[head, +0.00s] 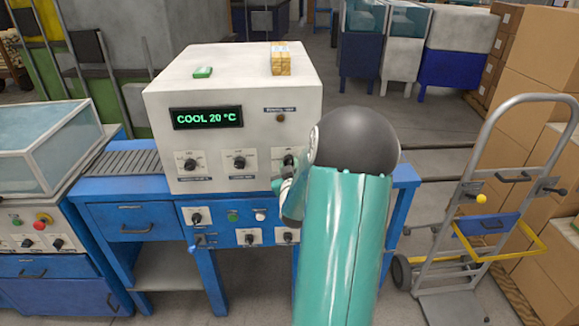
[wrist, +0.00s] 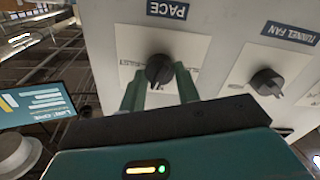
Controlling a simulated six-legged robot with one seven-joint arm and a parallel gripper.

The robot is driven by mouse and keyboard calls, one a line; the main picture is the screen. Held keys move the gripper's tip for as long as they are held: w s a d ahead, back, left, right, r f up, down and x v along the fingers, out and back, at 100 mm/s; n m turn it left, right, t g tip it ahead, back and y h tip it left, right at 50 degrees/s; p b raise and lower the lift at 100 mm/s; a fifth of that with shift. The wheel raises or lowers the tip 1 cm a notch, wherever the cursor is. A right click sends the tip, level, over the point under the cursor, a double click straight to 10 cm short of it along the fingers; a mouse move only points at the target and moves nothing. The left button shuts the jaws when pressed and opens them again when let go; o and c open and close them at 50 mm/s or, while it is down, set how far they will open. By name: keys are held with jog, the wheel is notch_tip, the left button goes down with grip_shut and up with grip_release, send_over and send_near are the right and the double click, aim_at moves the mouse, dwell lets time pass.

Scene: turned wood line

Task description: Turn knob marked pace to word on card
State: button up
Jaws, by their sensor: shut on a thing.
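The knob marked PACE (wrist: 158,68) is dark, on a pale dial plate, with its blue label upside down above it in the wrist view. In the head view it is the rightmost knob (head: 289,159) on the white cabinet's front, partly hidden by my arm. My gripper (wrist: 160,74) is shut on this knob, one finger at each side. The knob's pointer setting and the dial words are not readable. A teal card (wrist: 36,104) with yellow stripes shows at the left of the wrist view; its wording is too small and tilted to read.
The knob marked TUNNEL FAN (wrist: 267,82) is beside PACE. The white cabinet (head: 164,120) has a display (head: 208,118) reading COOL 20 °C. A blue panel (head: 218,241) with more knobs and buttons is below. A hand truck (head: 458,222) stands at the right.

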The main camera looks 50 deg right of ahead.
jog(key=m, duration=1.4)
jog(key=shift+d+r, duration=0.15)
jog(key=shift+m, duration=0.3)
jog(key=o, duration=0.9)
jog(key=shift+o, duration=0.4)
jog(key=shift+s, duration=0.1)
